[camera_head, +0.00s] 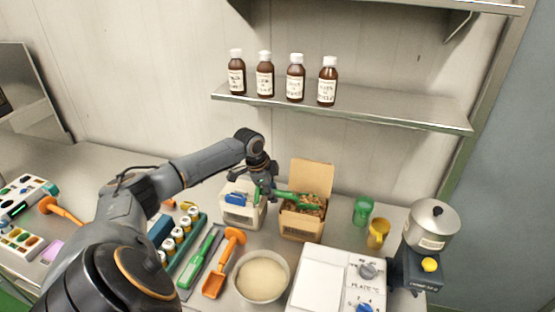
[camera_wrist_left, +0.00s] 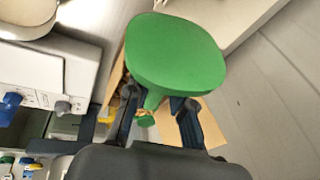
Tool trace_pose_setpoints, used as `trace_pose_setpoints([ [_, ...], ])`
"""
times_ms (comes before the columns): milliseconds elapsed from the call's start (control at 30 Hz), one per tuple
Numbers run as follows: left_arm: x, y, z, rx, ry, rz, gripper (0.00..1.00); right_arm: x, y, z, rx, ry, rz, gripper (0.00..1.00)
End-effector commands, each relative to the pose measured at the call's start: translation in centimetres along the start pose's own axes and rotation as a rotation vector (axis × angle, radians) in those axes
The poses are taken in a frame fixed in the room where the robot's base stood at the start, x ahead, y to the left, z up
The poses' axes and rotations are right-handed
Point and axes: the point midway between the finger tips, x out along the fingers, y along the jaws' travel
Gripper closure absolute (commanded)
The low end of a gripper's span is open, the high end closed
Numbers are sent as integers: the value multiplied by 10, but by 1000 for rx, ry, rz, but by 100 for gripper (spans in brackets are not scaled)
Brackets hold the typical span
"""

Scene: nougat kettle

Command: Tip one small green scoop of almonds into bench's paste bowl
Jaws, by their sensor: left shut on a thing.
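My left gripper (camera_head: 262,187) is shut on the small green scoop (camera_head: 284,194), which reaches right over the open cardboard box (camera_head: 298,229). Brown almonds (camera_head: 313,201) show in the box. In the left wrist view, the scoop (camera_wrist_left: 175,50) fills the upper middle, held between the fingers of my left gripper (camera_wrist_left: 160,108). I cannot tell whether the scoop holds almonds. A pale bowl (camera_head: 236,288) filled with cream-coloured paste (camera_head: 262,277) stands on the bench in front of the box. My right gripper is not in view.
A white tub (camera_head: 240,215) stands left of the box, and green (camera_head: 362,211) and yellow (camera_head: 378,234) cups right. A white hot plate (camera_head: 322,275) sits right of the bowl. An orange scoop (camera_head: 215,284) lies left of it. A shelf (camera_head: 350,108) with brown bottles hangs above.

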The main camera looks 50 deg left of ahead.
Motion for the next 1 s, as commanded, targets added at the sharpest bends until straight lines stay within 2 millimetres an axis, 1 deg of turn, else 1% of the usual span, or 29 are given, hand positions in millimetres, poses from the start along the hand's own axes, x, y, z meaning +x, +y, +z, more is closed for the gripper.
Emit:
trace_pose_setpoints([
  [67, -7, -2, 6, -9, 41, -7, 100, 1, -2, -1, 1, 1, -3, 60],
  [100, -5, 0, 11, -12, 57, -5, 100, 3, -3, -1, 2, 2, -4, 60],
  [200, -9, 0, 19, -20, 102, -11, 100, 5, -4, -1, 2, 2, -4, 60],
  [300, -20, -4, 15, -20, 119, -15, 100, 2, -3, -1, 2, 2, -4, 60],
  [600, -46, -8, 12, -25, 144, -16, 100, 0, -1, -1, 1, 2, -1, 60],
  [800, -58, -11, 10, -28, 159, -16, 100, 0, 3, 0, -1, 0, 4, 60],
  [1000, -64, -11, 9, -29, 165, -16, 100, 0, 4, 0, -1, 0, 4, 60],
])
